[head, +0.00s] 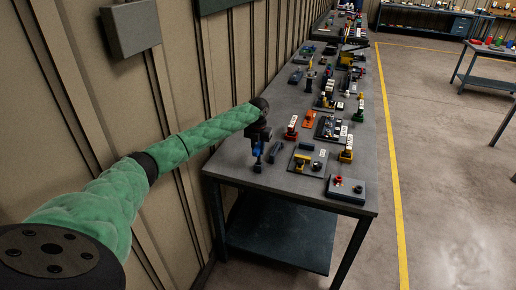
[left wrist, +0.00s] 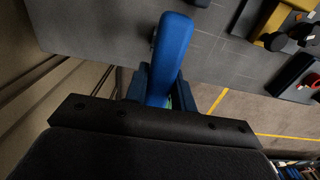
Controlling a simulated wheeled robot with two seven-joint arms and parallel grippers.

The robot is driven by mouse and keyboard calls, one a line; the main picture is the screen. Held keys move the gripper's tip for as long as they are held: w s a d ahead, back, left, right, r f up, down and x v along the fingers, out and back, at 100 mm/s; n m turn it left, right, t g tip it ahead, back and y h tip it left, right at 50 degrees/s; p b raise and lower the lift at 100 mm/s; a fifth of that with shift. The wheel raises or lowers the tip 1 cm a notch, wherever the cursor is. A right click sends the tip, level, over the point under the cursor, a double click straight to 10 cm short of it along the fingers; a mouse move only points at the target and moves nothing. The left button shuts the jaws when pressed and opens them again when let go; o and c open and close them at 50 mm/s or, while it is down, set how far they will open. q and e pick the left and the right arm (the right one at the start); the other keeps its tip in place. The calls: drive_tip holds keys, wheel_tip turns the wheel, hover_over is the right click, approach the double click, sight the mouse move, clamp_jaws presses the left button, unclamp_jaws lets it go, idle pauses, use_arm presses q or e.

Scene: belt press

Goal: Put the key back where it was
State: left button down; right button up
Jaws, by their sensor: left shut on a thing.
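My left gripper (head: 258,147) is over the near left end of the long grey table. It is shut on a blue piece (head: 257,151), apparently the key. In the left wrist view the blue key (left wrist: 172,50) is a long, rounded bar standing out between the fingers of my left gripper (left wrist: 155,92). Its lower end is hidden by the gripper. A small dark part shows under the gripper in the head view; I cannot tell whether it touches the table. The right gripper is not in view.
Several more devices stand farther back. The wall is close on the left.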

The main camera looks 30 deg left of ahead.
use_arm(q)
drive_tip(key=shift+f+b, duration=0.35)
drive_tip(key=shift+f, duration=0.4)
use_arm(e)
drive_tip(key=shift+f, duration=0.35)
use_arm(q)
drive_tip(key=c, duration=1.1)
unclamp_jaws()
drive_tip(key=shift+a, duration=0.1)
drive_tip(key=shift+s, duration=0.1)
drive_tip(key=shift+f, duration=0.1)
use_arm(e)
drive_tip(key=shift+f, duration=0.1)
use_arm(q)
wheel_tip(320, 180, up, 7)
drive_tip(key=b, duration=0.3)
drive_tip(key=shift+a+f, duration=0.1)
drive_tip(key=shift+f, duration=0.05)
drive_tip(key=shift+r, duration=0.85)
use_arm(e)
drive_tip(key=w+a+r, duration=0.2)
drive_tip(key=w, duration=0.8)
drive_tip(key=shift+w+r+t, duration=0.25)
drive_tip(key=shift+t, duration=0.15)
